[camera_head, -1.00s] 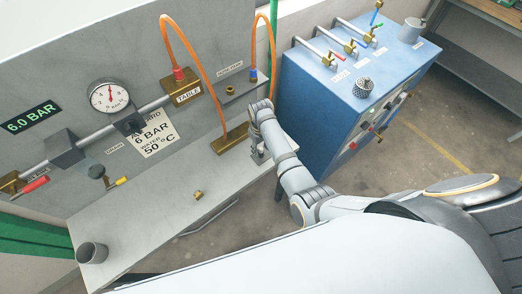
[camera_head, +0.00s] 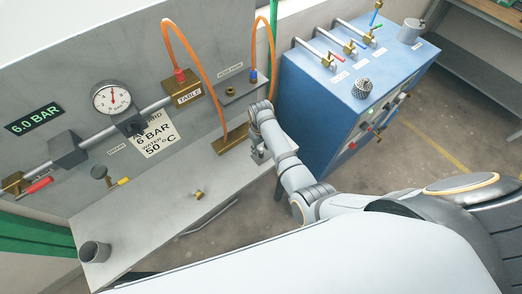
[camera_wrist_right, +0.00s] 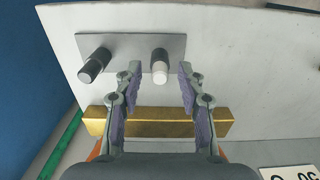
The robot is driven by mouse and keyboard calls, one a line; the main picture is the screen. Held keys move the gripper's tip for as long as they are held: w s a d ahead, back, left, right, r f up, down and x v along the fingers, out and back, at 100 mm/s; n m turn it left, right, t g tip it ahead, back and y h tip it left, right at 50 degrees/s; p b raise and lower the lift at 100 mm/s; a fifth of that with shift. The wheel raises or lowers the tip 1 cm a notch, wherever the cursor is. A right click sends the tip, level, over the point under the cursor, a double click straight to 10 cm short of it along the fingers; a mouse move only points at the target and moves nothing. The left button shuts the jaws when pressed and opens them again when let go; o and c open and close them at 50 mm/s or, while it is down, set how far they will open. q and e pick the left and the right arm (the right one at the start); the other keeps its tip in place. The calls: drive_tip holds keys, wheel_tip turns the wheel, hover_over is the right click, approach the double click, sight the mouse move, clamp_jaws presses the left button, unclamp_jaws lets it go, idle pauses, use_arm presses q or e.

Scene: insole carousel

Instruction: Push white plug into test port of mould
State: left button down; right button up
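In the right wrist view, a white-tipped plug (camera_wrist_right: 160,73) with a dark body sticks out of a flat grey plate (camera_wrist_right: 128,42). My right gripper (camera_wrist_right: 160,79) is open, with its two fingers on either side of the plug and a visible gap on each side. In the head view, my right gripper (camera_head: 258,155) is by the right end of the bench, beside a long brass block (camera_head: 232,139); its fingers are small there. The brass block also crosses the right wrist view (camera_wrist_right: 160,129). I cannot pick out the mould's test port. My left gripper is not in view.
A dark peg (camera_wrist_right: 95,66) sticks out of the same plate. Orange hoses (camera_head: 197,60) arch over the panel. A blue cabinet (camera_head: 310,90) stands right of my arm. A small brass fitting (camera_head: 198,194) and a grey cup (camera_head: 94,252) sit on the otherwise mostly clear bench (camera_head: 150,215).

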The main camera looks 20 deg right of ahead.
sight(261, 148)
drive_tip(key=shift+c, duration=0.4)
clamp_jaws()
drive_tip(key=shift+r+p, duration=3)
drive_tip(key=shift+p, duration=0.05)
wheel_tip(261, 148, up, 7)
